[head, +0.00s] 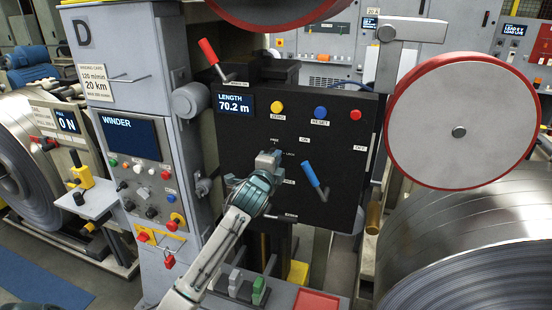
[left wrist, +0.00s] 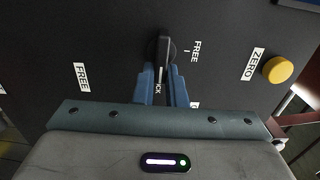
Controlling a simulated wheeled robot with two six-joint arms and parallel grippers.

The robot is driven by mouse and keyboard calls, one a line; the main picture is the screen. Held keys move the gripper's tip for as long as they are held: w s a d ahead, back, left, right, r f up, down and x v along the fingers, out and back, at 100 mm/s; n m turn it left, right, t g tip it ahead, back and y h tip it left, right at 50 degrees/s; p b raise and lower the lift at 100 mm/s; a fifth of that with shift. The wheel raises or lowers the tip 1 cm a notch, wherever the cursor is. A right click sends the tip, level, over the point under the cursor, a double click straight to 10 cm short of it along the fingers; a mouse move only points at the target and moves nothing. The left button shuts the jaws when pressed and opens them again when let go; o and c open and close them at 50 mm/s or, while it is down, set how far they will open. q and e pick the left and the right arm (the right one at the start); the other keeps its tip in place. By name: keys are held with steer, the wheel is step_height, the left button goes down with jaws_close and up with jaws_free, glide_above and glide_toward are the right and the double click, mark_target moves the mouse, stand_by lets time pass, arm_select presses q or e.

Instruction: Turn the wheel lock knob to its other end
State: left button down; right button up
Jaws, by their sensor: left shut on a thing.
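The wheel lock knob (left wrist: 161,47) is a small black knob with a white line, on a black panel. In the left wrist view its white line points down, toward a partly covered label ending in "CK". A FREE label with a tick mark is to its right. My left gripper (left wrist: 164,78) has its blue fingers on either side of the knob's lower part, shut on it. In the head view my left gripper (head: 270,156) is at the panel and hides most of the knob. My right gripper is not in view.
The black panel (head: 240,145) carries a LENGTH display (head: 236,104), yellow (head: 277,107), blue (head: 320,113) and red (head: 355,115) buttons, a red-handled lever (head: 210,54), and a blue-handled lever (head: 312,175) close right of my gripper. The WINDER cabinet (head: 130,135) stands left.

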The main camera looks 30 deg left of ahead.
arm_select(q)
steer(key=shift+f, duration=0.1)
steer(key=c, duration=1.5)
jaws_free()
steer(key=b+v, duration=0.4)
steer(key=v, duration=0.6)
steer(key=shift+s+b, duration=0.4)
